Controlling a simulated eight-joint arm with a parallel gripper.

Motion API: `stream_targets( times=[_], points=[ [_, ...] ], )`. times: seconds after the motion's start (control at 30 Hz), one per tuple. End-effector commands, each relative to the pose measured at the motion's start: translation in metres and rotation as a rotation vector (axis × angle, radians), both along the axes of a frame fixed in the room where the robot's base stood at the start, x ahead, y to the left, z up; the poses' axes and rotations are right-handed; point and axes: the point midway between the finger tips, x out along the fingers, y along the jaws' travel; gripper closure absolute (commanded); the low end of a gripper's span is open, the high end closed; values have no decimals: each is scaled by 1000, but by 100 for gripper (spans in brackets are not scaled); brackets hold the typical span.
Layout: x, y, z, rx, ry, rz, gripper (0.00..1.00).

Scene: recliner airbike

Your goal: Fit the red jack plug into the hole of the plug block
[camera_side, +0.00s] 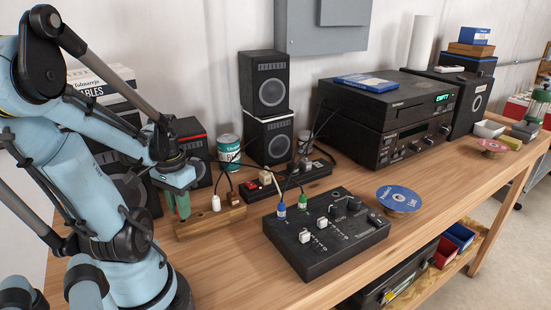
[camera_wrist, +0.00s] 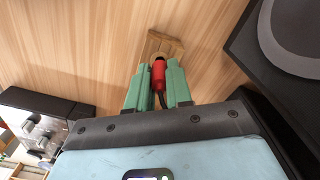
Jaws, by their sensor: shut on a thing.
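The red jack plug (camera_wrist: 158,76) is gripped between the two green fingers of my gripper (camera_wrist: 154,88) in the wrist view, with its dark cable trailing back between them. The wooden plug block (camera_wrist: 166,42) lies just beyond the plug's far end. In the side view my gripper (camera_side: 179,204) points down at the left end of the plug block (camera_side: 208,221). The red plug is hidden there by the fingers. A white plug (camera_side: 215,203) and a brown plug (camera_side: 233,198) stand in the block. I cannot tell whether the red plug's tip touches the block or enters a hole.
A black mixer (camera_side: 325,245) with blue and green plugs stands to the right. A power strip (camera_side: 287,181), a can (camera_side: 229,151) and stacked speakers (camera_side: 266,112) stand behind the block. Cables cross the bench there. Bare wood (camera_side: 225,262) lies in front of the block.

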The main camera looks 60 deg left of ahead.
Motion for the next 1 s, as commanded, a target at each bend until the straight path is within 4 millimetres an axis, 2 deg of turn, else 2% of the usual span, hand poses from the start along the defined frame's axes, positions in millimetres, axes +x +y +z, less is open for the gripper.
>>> stream_targets(
  times=[0.7, 0.73, 0.9, 1.0],
  points=[
    [0, 0, -16, 0, 0, 0, 100],
    [0, 0, -16, 0, 0, 0, 75],
    [0, 0, -16, 0, 0, 0, 50],
    [0, 0, -16, 0, 0, 0, 50]
  ],
)
